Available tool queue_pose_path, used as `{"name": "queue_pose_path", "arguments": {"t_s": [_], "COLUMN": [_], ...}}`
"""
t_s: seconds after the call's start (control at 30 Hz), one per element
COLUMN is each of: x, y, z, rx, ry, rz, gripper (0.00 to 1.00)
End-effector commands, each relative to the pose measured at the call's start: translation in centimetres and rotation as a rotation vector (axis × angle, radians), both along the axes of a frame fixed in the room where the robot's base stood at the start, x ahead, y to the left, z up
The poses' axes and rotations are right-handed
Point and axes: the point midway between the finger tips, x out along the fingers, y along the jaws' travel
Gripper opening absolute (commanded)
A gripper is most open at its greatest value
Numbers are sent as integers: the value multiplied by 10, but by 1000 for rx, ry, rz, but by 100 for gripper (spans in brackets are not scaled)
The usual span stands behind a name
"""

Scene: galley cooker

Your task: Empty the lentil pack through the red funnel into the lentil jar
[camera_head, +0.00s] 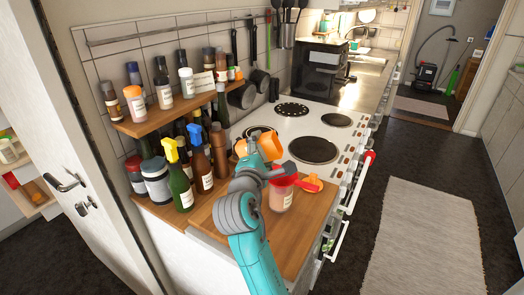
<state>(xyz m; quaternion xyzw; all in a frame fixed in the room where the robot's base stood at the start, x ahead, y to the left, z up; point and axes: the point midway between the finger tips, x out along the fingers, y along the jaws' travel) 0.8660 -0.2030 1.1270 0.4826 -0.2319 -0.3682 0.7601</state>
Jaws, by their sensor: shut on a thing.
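The lentil jar (281,202), with pinkish contents and a pale label, stands upright on the wooden worktop. The red funnel (287,181) is at its mouth; a red part sticks out to the right. My gripper (288,168), dark grey at the end of the teal arm, is close above the funnel. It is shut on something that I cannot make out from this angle. I cannot pick out the lentil pack for certain. An orange rounded object (270,147) shows behind my wrist, partly hidden by it; I cannot tell what it is.
A small orange item (312,184) lies right of the jar near the worktop (310,228) edge. Spray bottles (180,178) and other bottles crowd the left side, below a shelf (170,116) of jars. The white cooker (325,137) is behind. The floor at right is open.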

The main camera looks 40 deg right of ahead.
Motion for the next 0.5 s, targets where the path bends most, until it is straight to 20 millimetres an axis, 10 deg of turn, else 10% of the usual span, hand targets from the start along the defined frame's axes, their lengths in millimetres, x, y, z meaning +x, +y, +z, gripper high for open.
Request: {"name": "queue_pose_path", "arguments": {"t_s": [0.5], "x": [1], "y": [1], "z": [9], "rx": [-96], "ry": [121], "rz": [0], "gripper": [35]}}
